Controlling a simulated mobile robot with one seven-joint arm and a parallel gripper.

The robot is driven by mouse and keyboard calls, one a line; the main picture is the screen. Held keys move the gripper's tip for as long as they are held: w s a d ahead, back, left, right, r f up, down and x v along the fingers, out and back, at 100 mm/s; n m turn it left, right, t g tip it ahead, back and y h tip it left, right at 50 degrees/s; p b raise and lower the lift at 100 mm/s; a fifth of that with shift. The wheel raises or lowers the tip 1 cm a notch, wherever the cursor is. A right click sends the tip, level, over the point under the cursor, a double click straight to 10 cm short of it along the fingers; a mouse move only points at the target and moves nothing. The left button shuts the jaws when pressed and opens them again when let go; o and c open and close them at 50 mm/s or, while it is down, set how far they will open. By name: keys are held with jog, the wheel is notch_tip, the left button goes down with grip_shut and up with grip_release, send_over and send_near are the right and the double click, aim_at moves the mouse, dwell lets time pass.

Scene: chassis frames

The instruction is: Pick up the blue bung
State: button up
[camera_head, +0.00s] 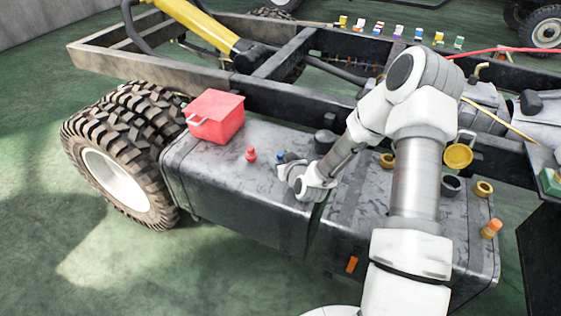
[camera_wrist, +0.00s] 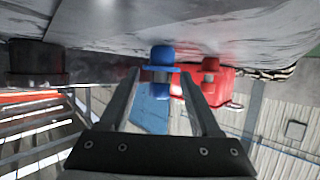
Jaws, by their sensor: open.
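The blue bung (camera_head: 281,157) stands on top of the dark grey tank, just beyond my gripper (camera_head: 288,168) and partly hidden by it. In the wrist view the blue bung (camera_wrist: 161,55) shows a rounded body and a wider flange. My gripper (camera_wrist: 159,74) is open there, with one finger on each side of the bung near the tips. I cannot tell whether either finger touches it. Nothing is held off the surface.
A red bung (camera_head: 251,154) and a red box (camera_head: 215,117) with a handle stand left of the blue bung. A dark round cap (camera_head: 325,141) is to its right. Yellow rings (camera_head: 387,160) and other caps lie further right on the tank (camera_head: 240,190).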

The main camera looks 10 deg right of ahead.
grip_shut()
dwell(0.3)
